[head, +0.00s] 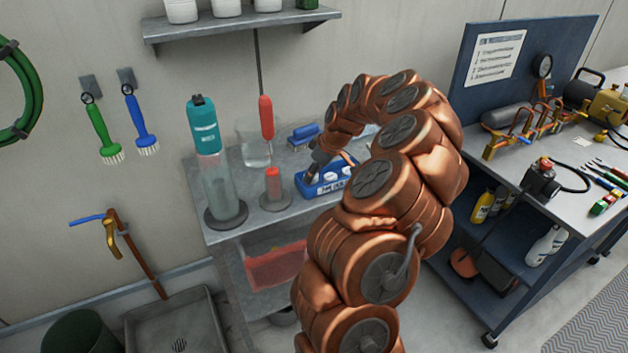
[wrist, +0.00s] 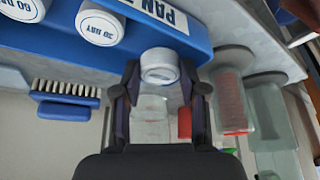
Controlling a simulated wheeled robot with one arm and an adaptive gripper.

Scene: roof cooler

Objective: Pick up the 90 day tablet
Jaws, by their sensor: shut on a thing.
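A blue tray marked "PAN T..." (head: 322,188) sits on the grey metal table; it also fills the top of the wrist view (wrist: 200,38). Several white round tablets stand in it. Labels on two can be read in the wrist view: the "30 DAY" tablet (wrist: 100,27) and, cut by the frame edge, the "60 DAY" tablet (wrist: 20,8). My gripper (wrist: 157,85) is shut on a third white tablet (wrist: 158,66) at the tray's end; its label cannot be read. In the head view my gripper (head: 315,168) is at the tray's left end, partly hidden by my arm.
A clear cylinder with a teal bottle (head: 203,127) stands left on the table. A glass beaker (head: 255,147), a small red-topped cylinder (head: 273,183) and a blue brush (head: 303,133) are near the tray. A wall shelf (head: 240,24) is above; a tool cart (head: 560,180) is right.

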